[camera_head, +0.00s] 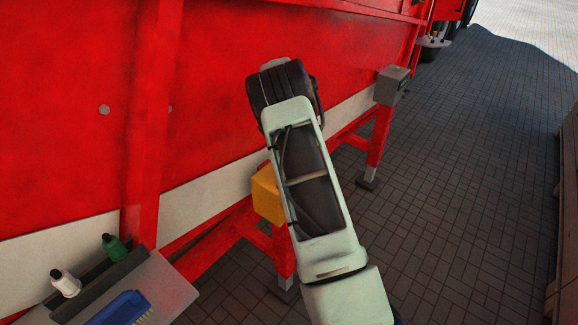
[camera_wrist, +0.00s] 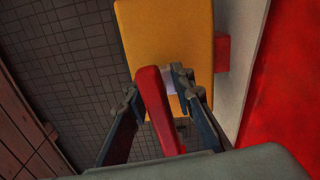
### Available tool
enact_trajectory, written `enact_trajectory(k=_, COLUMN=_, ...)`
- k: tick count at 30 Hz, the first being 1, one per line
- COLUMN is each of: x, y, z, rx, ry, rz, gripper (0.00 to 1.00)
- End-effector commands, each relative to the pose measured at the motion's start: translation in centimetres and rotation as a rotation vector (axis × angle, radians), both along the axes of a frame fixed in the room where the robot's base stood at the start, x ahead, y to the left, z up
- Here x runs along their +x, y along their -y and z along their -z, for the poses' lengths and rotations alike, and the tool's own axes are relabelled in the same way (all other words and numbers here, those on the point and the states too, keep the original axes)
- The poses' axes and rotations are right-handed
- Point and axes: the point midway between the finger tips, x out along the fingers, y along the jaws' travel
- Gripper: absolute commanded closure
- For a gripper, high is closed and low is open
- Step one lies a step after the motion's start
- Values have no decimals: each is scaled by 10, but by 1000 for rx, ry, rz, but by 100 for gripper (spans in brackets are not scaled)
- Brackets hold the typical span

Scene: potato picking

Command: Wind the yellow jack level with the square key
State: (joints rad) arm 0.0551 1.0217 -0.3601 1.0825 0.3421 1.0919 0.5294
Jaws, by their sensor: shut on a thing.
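The yellow jack (camera_head: 267,194) is a box on a red leg of the machine, partly hidden by my arm in the head view. In the wrist view the yellow jack (camera_wrist: 166,35) fills the top middle, just beyond my fingers. My gripper (camera_wrist: 155,82) is shut on a red bar (camera_wrist: 154,104), apparently the handle of the square key. The bar points toward the yellow face, with a small pale part behind it. I cannot tell whether the key is seated in the jack. My gripper is hidden behind my arm in the head view.
The red machine wall (camera_head: 70,110) with a white stripe runs along the left. A grey box (camera_head: 391,85) sits on another red leg further back. A shelf (camera_head: 165,287) at lower left holds a white bottle, a green bottle and a blue item. Paved ground is clear at right.

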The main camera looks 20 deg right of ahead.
Motion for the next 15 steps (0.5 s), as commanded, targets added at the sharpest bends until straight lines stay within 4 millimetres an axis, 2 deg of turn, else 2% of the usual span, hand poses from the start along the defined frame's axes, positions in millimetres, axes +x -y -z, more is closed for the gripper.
enact_trajectory(k=15, x=13, y=10, z=-1, rx=0, ry=0, rz=58, gripper=100)
